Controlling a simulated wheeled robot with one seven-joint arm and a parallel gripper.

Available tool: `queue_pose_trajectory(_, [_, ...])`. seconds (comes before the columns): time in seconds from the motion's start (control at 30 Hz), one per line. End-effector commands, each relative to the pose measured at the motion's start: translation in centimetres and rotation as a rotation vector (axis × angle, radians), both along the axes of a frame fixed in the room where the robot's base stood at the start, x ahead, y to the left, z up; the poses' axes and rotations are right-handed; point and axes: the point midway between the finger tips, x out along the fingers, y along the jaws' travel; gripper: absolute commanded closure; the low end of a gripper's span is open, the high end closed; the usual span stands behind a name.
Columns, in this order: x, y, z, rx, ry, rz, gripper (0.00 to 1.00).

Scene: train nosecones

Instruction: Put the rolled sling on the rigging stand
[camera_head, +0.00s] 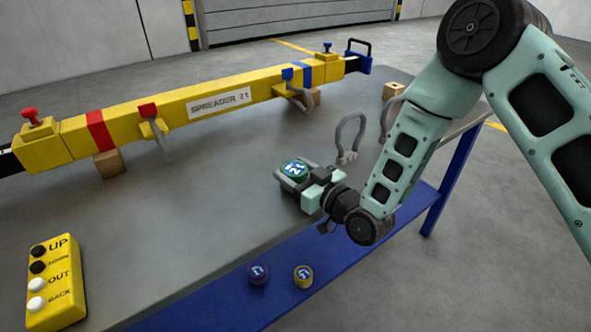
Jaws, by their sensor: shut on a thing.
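A green rolled sling (294,167) with a white marking on its top is between the fingers of my gripper (296,179). My gripper is shut on it, over the grey top near its front edge. I cannot tell whether the sling touches the surface. The rigging stand appears to be this grey-topped table (215,225) with a blue lower shelf (225,305). A purple rolled sling (258,274) and a yellow rolled sling (303,276) sit on that shelf.
A yellow spreader beam (175,108) lies on wooden blocks across the back. A loose grey shackle (349,137) stands just behind my gripper; another (391,112) is partly hidden by my arm. A yellow button box (55,280) is at front left. The table's middle is clear.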

Motion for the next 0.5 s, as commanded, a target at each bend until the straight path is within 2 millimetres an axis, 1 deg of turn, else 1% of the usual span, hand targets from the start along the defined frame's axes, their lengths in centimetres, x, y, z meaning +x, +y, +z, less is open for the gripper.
queue_pose_trajectory(0.2, [0.01,-0.04,0.05,0.001,-0.002,0.0,0.71])
queue_pose_trajectory(0.33, [0.0,-0.06,-0.37,0.001,-0.002,0.0,0.71])
queue_pose_trajectory(0.37, [-0.01,-0.06,-0.39,0.0,-0.001,0.0,0.4])
queue_pose_trajectory(0.4, [-0.01,-0.06,-0.28,0.0,-0.001,0.0,0.28])
queue_pose_trajectory(0.43, [-0.02,-0.07,-0.28,0.0,-0.001,0.0,0.2])
queue_pose_trajectory(0.5, [-0.02,-0.07,-0.27,0.0,-0.001,0.0,0.2])
